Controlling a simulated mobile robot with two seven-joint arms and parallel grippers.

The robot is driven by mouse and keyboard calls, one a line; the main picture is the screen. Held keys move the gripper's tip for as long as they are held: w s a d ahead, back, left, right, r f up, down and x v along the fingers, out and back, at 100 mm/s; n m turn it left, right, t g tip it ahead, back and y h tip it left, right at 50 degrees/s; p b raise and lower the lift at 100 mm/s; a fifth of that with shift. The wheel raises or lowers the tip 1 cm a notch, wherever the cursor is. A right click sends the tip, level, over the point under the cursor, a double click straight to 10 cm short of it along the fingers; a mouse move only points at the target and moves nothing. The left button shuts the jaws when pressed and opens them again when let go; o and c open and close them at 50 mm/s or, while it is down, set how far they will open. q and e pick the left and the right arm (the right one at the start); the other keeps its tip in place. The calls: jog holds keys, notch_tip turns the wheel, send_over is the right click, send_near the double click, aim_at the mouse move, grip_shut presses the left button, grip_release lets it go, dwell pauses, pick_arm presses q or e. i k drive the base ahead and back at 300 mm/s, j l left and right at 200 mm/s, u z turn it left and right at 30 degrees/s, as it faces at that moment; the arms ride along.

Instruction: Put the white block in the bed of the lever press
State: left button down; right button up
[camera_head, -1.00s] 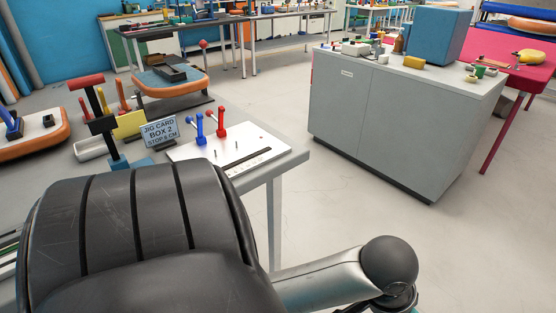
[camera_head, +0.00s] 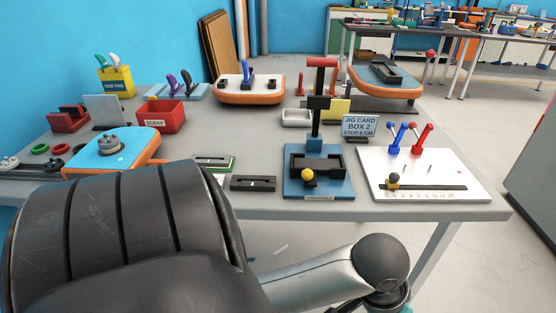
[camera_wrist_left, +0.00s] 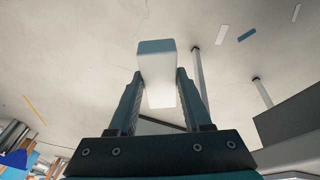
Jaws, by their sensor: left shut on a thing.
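The lever press (camera_head: 343,185) stands near the front edge of the table in the head view. It has a blue base, a black column and a red handle on top. Its bed (camera_head: 330,163) is a dark, open recess that looks empty, with a yellow ball knob at its front. In the left wrist view the white block (camera_wrist_left: 160,92) is held between the fingers of my left gripper (camera_wrist_left: 158,92), shut on it, with the floor behind. The block's far end face looks blue-grey. Neither gripper shows in the head view.
A white jig board (camera_head: 385,187) with blue and red clamps lies right of the press, and a sign (camera_head: 359,126) stands behind it. A dark slotted block (camera_head: 253,184) lies to the left. Farther left are a red scrap bin (camera_head: 161,118) and a blue-topped orange fixture (camera_head: 95,150).

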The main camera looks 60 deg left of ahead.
aim_at(319, 163)
jog(key=u, duration=1.4)
jog(key=i, duration=0.05)
